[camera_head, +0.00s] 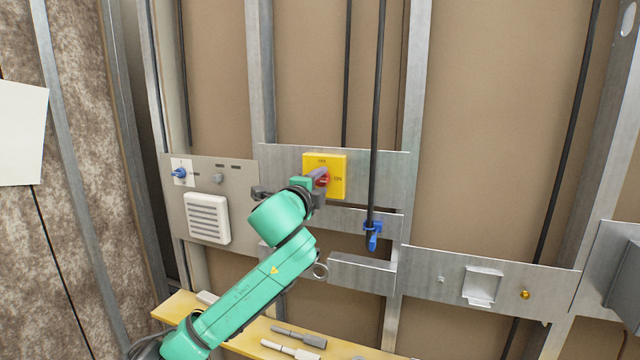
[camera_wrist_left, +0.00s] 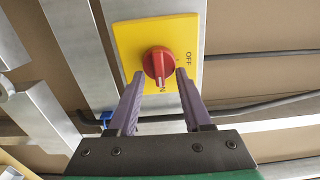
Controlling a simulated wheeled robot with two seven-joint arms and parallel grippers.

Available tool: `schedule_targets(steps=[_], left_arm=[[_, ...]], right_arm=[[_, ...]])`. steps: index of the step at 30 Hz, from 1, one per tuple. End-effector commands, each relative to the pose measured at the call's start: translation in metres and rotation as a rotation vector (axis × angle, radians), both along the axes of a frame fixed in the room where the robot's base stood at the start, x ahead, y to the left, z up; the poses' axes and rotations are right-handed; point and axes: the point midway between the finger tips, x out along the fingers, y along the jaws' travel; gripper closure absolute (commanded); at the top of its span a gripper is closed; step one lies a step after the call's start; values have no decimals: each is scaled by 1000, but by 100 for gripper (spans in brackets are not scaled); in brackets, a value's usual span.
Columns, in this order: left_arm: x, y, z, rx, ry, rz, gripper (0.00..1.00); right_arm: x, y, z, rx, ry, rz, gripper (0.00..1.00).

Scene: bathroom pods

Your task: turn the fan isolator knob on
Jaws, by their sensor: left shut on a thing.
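The fan isolator is a yellow square plate (camera_head: 339,163) with a red knob (camera_head: 324,181), fixed to a metal panel on the wall. In the head view OFF is at the plate's top and ON at its right. My left gripper (camera_head: 319,176) is shut on the knob and hides part of it. In the left wrist view the fingers (camera_wrist_left: 160,74) stand on either side of the red knob (camera_wrist_left: 158,63). Its grip bar runs up and down there, its lower end by the partly hidden ON mark; OFF is to the right. My right gripper is not in view.
A blue-handled valve (camera_head: 373,237) hangs on a dark pipe just right of the plate. A white vent grille (camera_head: 208,218) and a small blue knob (camera_head: 180,173) are to the left. Below is a wooden ledge (camera_head: 240,347) with loose tools. Metal studs flank the panel.

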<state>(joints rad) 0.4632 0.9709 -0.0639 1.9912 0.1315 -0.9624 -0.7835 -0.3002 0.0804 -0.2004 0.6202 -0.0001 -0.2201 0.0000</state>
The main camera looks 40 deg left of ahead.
Motion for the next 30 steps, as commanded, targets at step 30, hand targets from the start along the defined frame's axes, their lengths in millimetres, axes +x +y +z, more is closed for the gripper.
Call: schedule_targets(steps=[30], left_arm=[[-123,-44,-6,1,-3,-1,21]], right_arm=[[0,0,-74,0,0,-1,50]])
